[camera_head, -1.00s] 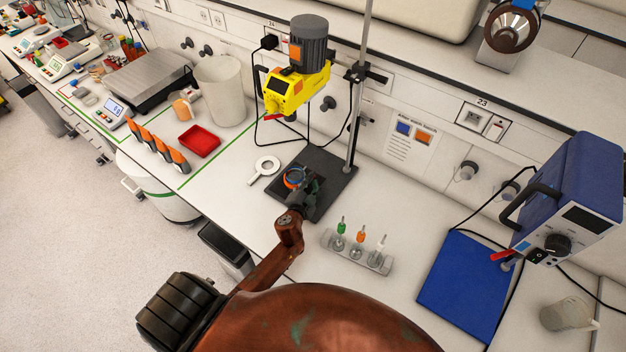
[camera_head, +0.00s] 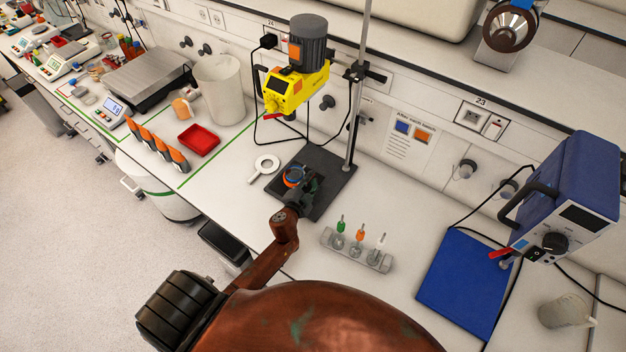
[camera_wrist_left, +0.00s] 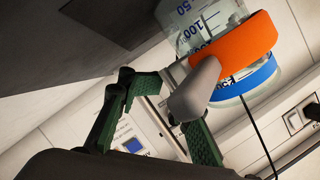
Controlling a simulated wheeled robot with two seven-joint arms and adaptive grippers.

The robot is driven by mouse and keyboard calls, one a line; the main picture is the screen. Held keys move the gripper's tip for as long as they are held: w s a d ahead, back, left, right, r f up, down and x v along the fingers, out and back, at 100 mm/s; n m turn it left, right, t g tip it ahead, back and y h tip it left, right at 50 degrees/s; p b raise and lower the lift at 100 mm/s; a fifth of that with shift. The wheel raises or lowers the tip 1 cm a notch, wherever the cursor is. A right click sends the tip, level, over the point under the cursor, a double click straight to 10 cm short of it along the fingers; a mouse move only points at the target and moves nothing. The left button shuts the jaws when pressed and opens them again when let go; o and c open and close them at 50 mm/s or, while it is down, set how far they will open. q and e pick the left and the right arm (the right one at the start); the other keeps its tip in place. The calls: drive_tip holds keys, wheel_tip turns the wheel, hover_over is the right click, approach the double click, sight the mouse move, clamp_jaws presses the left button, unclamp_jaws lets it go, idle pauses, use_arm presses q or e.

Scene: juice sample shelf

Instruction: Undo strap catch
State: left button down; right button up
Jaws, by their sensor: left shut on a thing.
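A clear graduated beaker (camera_wrist_left: 208,22) stands on the black stand base and shows large and tilted in the left wrist view. An orange strap (camera_wrist_left: 245,45) and a blue band (camera_wrist_left: 250,80) go around it. The strapped beaker is small in the head view (camera_head: 293,176). A grey rounded catch lever (camera_wrist_left: 193,92) sticks out from the orange strap. My left gripper (camera_head: 306,186) is at the beaker's near side, its green-padded fingers (camera_wrist_left: 181,108) shut on the lever. The exact finger contact is partly hidden. My right gripper is not in view.
A black stand base (camera_head: 325,200) with a pole carries a yellow stirrer (camera_head: 296,88) above. A rack of small bottles (camera_head: 356,250) stands to the right, with a blue mat (camera_head: 463,285) beyond. A magnifier (camera_head: 264,168) and red tray (camera_head: 198,140) lie left.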

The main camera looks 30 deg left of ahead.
use_arm(q)
drive_tip(key=shift+w+a+r, duration=0.2)
drive_tip(key=shift+a+r, duration=0.1)
drive_tip(key=shift+r, duration=0.3)
drive_tip(key=c, duration=2.2)
unclamp_jaws()
drive_tip(key=shift+c, duration=0.7)
drive_tip(key=shift+p+v, duration=0.3)
drive_tip(key=shift+v, duration=0.7)
drive_tip(key=shift+s+d+p, duration=0.25)
drive_tip(key=shift+s+d, duration=0.05)
drive_tip(key=shift+s, duration=0.55)
drive_tip(key=shift+s+d+p, duration=0.2)
drive_tip(key=shift+s+d, duration=0.05)
drive_tip(key=shift+s, duration=0.65)
drive_tip(key=shift+d+p+v, duration=0.15)
drive_tip(key=shift+p+v, duration=0.05)
drive_tip(key=shift+v, duration=0.7)
drive_tip(key=shift+d+p+v, duration=0.15)
drive_tip(key=shift+p+v, duration=0.05)
drive_tip(key=shift+v, duration=0.7)
